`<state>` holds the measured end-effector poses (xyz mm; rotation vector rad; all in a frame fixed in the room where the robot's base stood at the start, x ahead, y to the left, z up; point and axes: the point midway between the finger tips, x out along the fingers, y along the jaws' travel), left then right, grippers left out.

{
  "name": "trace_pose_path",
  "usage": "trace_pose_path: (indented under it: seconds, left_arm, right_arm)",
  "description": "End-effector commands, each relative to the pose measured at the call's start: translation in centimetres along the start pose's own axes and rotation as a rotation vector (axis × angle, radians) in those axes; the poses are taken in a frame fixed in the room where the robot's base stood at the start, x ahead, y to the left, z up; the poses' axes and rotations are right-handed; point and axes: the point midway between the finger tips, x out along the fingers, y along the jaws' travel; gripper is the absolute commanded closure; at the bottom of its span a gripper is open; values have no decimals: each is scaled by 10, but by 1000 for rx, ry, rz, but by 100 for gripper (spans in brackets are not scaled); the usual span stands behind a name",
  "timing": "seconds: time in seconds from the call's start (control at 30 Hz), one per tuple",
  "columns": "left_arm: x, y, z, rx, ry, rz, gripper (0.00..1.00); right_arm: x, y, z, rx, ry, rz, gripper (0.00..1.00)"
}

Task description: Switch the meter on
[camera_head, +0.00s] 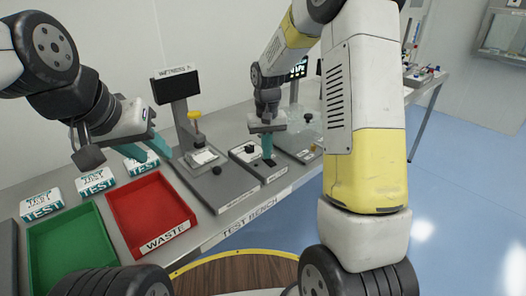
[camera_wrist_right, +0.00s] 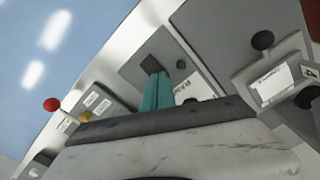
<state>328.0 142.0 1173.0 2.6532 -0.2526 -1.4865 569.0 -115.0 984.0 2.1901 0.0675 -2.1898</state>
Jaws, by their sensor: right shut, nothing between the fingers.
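A grey instrument base (camera_head: 240,153) with a black knob and a white label stands mid-bench; I cannot tell for certain that it is the meter. My right gripper (camera_head: 268,156) points down over its front part, with the teal fingers together and empty. In the right wrist view the fingertips (camera_wrist_right: 164,80) are at or just above a small black part (camera_wrist_right: 151,64) on the grey plate; contact cannot be told. My left gripper (camera_head: 156,148) hangs over the bench's left part; its finger gap is unclear.
A softness tester (camera_head: 175,87) with a dark display stands left of the right gripper. A red waste tray (camera_head: 150,212), a green tray (camera_head: 70,245) and several TEST boxes (camera_head: 96,180) fill the left bench. Another display (camera_head: 299,68) stands behind my right arm.

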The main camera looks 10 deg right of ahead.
Motion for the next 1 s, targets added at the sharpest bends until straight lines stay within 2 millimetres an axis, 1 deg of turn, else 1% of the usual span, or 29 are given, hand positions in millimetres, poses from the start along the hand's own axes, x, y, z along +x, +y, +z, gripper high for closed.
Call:
trace_pose_path:
  seconds: [0.47, 0.57, 1.0]
  left_arm:
    - [0, 0, 0, 0, 0, 0, 64]
    - [0, 0, 0, 0, 0, 0, 64]
    - [0, 0, 0, 0, 0, 0, 64]
  right_arm:
    - [6, 0, 0, 0, -1, 0, 100]
    - [1, 0, 0, 0, 0, 0, 100]
    - [-36, 0, 0, 1, 2, -1, 100]
